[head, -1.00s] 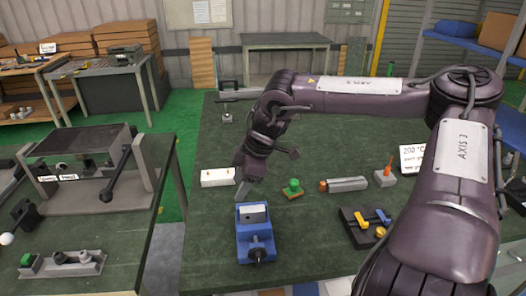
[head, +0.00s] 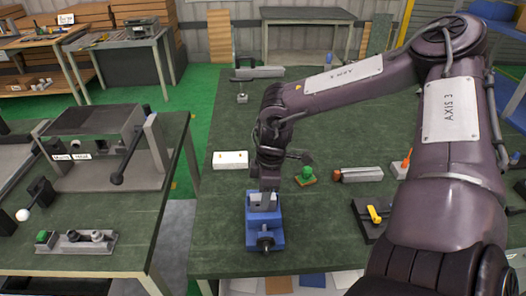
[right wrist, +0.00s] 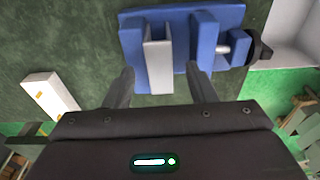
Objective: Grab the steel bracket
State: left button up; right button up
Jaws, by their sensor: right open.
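The steel bracket (right wrist: 158,62) is a grey channel-shaped piece seated in a blue vise (right wrist: 203,40). My right gripper (head: 266,190) points down just above the vise. In the right wrist view its two fingers (right wrist: 160,84) are apart, one on each side of the bracket's near end, with visible gaps. I cannot tell their exact height against it. My left gripper is not in view.
A white block (head: 230,160) lies left of my right gripper. A green button piece (head: 306,175), a grey bar (head: 358,174) and a black fixture with a yellow lever (head: 374,213) lie to the right. A machine (head: 95,140) stands on the left table.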

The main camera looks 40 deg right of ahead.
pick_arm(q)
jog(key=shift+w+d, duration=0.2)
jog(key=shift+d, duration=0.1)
pick_arm(e)
jog(key=shift+f, duration=0.1)
grip_shut()
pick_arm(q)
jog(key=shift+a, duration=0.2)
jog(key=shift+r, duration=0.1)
